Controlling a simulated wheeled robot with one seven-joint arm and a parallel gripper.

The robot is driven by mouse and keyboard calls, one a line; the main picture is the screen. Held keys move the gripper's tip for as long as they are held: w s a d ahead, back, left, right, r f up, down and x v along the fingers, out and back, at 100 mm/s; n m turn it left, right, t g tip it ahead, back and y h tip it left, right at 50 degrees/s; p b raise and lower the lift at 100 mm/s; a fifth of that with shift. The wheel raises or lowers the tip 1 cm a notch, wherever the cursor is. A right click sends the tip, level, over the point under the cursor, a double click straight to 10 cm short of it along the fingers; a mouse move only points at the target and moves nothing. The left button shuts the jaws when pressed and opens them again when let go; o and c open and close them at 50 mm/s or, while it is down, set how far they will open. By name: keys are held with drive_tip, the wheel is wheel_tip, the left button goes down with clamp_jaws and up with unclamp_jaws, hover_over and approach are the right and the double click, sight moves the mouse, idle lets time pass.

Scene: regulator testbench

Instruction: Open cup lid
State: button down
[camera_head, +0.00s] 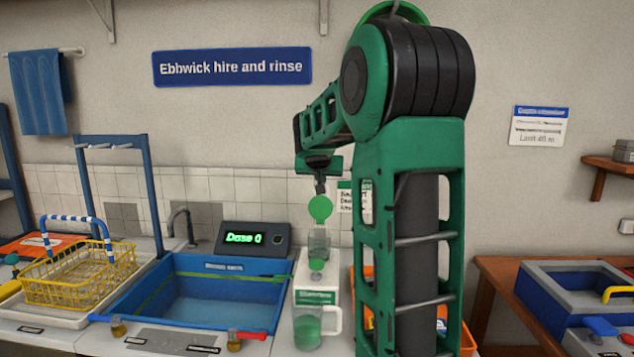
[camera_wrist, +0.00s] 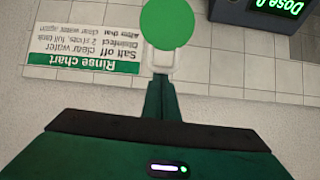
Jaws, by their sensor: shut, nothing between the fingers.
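A round green lid (camera_head: 320,209) shows face-on above a clear grey cup (camera_head: 318,241) on the white stand. The lid appears raised from the cup's mouth. It also shows as a green disc in the wrist view (camera_wrist: 167,24), with a pale tab below it. My gripper (camera_head: 320,187) points down just above the lid, its fingers shut and empty. In the wrist view my gripper (camera_wrist: 163,82) ends at the pale tab. I cannot tell whether they touch. The cup's body is not visible in the wrist view.
A white dispenser (camera_head: 310,279) with a green knob (camera_head: 316,265) stands below the cup. A measuring jug (camera_head: 307,328) of green liquid is in front. A blue sink (camera_head: 215,312) and yellow basket (camera_head: 75,274) lie left. My arm hides part of an orange crate (camera_head: 467,340).

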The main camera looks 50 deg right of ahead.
drive_tip(key=shift+s+a, duration=1)
drive_tip(key=shift+a, duration=0.2)
drive_tip(key=shift+w+d, duration=0.1)
drive_tip(key=shift+w+d, duration=0.45)
drive_tip(key=shift+d, duration=0.1)
drive_tip(key=shift+w+d+r, duration=0.2)
drive_tip(key=shift+r, duration=0.1)
drive_tip(key=r, duration=0.1)
drive_tip(key=w+d+r, duration=0.1)
drive_tip(key=shift+d+r, duration=0.2)
drive_tip(key=shift+r, duration=0.1)
drive_tip(key=f+v, duration=0.1)
drive_tip(key=v, duration=0.8)
drive_tip(key=shift+s+a+f, duration=0.15)
drive_tip(key=shift+s+a, duration=0.25)
drive_tip(key=shift+a, duration=0.15)
drive_tip(key=shift+f, duration=0.1)
